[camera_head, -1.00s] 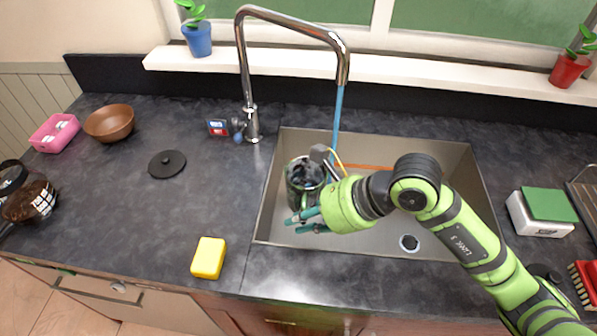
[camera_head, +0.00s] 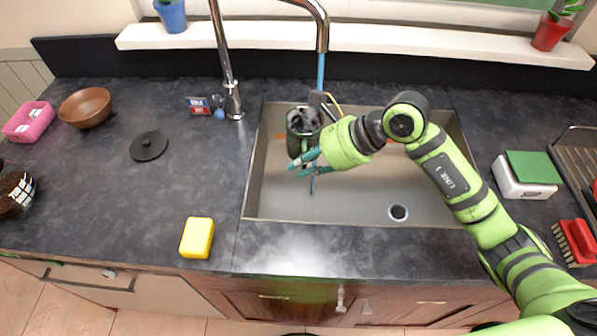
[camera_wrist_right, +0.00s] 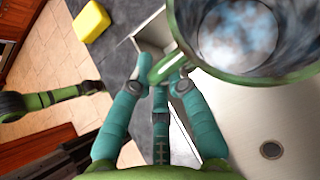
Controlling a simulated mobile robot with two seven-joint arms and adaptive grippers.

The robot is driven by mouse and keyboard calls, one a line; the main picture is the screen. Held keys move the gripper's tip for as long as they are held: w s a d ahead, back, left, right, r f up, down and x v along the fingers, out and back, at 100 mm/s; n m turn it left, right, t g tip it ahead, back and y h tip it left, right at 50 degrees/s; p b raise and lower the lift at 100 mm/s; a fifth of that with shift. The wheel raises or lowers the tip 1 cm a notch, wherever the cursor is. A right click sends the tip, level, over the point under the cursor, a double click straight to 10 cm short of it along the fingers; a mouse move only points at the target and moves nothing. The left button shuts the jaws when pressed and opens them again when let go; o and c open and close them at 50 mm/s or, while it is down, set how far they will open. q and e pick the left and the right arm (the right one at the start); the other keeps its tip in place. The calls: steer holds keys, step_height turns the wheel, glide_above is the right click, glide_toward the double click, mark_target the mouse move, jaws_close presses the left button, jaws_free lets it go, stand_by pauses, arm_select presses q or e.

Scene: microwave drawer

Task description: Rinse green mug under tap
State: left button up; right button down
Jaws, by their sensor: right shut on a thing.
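The green mug (camera_head: 296,139) is upright over the left part of the sink basin, with its opening facing up. The blue stream from the tap (camera_head: 226,60) comes down at the mug's upper right edge. My right gripper (camera_head: 306,163) is shut on the mug at its near side. In the right wrist view the fingers (camera_wrist_right: 160,88) close around the mug's handle, and the mug (camera_wrist_right: 176,30) shows pale, cloudy contents inside. The lower part of the mug is partly hidden by the fingers.
The steel sink (camera_head: 350,205) has a drain (camera_head: 398,212) at its front right. A yellow sponge (camera_head: 197,238) lies on the counter left of it. A black lid (camera_head: 148,146) and brown bowl (camera_head: 85,107) stand further left.

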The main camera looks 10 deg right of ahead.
mark_target(316, 143)
steer(key=w+d+b, duration=0.1)
steer(key=w+d+f, duration=0.1)
steer(key=w, duration=0.1)
steer(key=w+d+b, duration=0.1)
steer(key=w, duration=0.1)
steer(key=shift+f+b, duration=0.15)
steer(key=shift+b, duration=0.2)
steer(key=shift+w+d+b, duration=0.25)
steer(key=shift+w+b, duration=0.1)
steer(key=shift+w, duration=0.25)
steer(key=shift+s+d, duration=0.1)
steer(key=shift+d, duration=0.05)
steer(key=shift+s+d+b, duration=0.25)
steer(key=shift+d+b, duration=0.05)
steer(key=shift+d, duration=0.1)
steer(key=shift+w+a, duration=0.1)
steer(key=shift+w+a, duration=0.25)
steer(key=shift+a, duration=0.2)
